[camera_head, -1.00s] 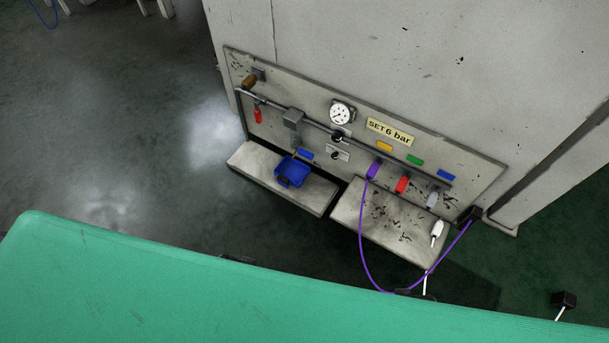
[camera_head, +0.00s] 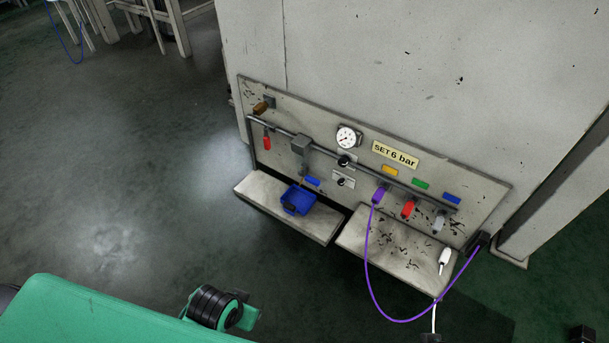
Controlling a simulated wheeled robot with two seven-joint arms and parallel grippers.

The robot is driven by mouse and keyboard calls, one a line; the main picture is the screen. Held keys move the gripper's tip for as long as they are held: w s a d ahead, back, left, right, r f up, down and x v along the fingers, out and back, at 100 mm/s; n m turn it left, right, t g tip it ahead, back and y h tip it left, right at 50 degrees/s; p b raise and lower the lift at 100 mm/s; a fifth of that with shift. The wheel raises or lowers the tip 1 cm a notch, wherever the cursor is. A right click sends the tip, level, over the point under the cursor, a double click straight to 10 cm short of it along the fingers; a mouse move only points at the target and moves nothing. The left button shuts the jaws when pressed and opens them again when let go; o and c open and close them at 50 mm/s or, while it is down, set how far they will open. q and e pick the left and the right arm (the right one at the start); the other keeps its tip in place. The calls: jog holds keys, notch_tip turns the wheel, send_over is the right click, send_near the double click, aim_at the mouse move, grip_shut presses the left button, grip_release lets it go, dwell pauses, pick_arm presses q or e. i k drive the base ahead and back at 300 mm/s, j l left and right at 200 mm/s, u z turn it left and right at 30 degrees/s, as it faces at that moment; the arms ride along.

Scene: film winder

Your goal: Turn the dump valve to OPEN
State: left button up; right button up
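A grey pneumatic panel (camera_head: 472,189) stands low against a pale cabinet. A red handle (camera_head: 267,143) hangs at the left end of its pipe (camera_head: 325,148), below a brown fitting (camera_head: 262,107). A round white gauge (camera_head: 347,138) sits above two small black knobs (camera_head: 344,161), one over the other. No OPEN marking is legible, and I cannot tell for sure which part is the dump valve.
Two ledges (camera_head: 259,191) project below the panel; the left bears a blue tray (camera_head: 298,200). A purple hose (camera_head: 367,258) loops from a purple coupling (camera_head: 378,195) to the right. Red (camera_head: 408,208) and grey (camera_head: 438,220) couplings hang beside it. The floor (camera_head: 150,180) left of the panel is clear.

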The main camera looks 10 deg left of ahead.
aim_at(266, 140)
jog(key=i+u, duration=0.25)
jog(key=u, duration=0.15)
jog(key=i+u, duration=0.25)
jog(key=u, duration=0.2)
